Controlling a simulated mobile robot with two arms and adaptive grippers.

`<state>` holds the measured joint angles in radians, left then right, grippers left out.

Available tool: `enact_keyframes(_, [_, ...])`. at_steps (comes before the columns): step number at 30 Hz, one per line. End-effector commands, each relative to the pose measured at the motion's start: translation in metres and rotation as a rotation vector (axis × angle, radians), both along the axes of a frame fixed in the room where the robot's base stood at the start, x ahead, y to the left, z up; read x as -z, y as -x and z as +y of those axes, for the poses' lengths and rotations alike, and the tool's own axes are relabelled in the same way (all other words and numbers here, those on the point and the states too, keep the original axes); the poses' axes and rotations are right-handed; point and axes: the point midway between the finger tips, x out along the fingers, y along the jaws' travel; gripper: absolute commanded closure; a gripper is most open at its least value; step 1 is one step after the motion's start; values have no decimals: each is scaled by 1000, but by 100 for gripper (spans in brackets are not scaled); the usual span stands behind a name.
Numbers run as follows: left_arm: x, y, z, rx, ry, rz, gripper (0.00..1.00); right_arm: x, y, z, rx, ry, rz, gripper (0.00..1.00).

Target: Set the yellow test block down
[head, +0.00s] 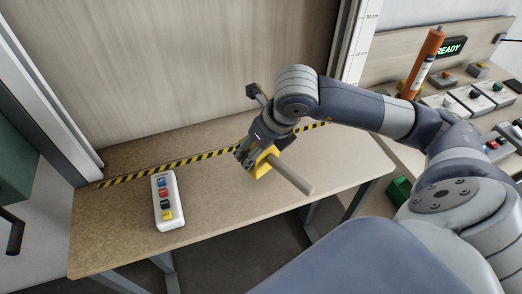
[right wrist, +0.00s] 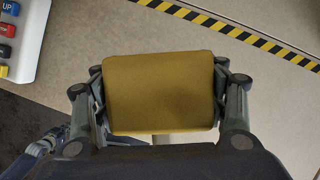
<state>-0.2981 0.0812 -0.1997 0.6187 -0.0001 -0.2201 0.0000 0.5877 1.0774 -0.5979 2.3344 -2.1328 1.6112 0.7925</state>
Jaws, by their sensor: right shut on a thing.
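The yellow test block (head: 264,163) is held in my right gripper (head: 257,158) over the wooden bench (head: 225,203). In the right wrist view the block (right wrist: 160,92) fills the space between the two fingers of my right gripper (right wrist: 162,95), which are shut on its left and right sides. A beige rod (head: 292,177) sticks out from beside the block to the lower right; whether it is joined to the block I cannot tell. The gap between block and bench top is hard to judge. My left gripper is not in view.
A white control box (head: 167,218) with coloured buttons lies on the bench's left part. A black-yellow striped line (head: 185,162) runs along the bench's back. At right, another bench holds button boxes and an orange cylinder (head: 427,60). The bench between control box and gripper is clear.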

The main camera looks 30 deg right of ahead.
Motion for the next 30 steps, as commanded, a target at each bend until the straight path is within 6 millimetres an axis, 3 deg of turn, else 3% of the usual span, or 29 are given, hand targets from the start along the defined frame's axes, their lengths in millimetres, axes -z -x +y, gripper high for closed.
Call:
enact_keyframes(7, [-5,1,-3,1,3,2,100,3,-26,-25,-1,-2,1,59])
enact_keyframes(11, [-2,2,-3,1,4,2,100,10,-28,-26,-3,-2,2,59])
enact_keyframes(17, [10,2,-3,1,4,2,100,38,-28,-26,-2,-1,3,59])
enact_keyframes(29, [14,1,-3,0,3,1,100,42,-28,-26,-3,-1,0,59])
enact_keyframes(30, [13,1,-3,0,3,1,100,42,-28,-26,-2,-1,1,29])
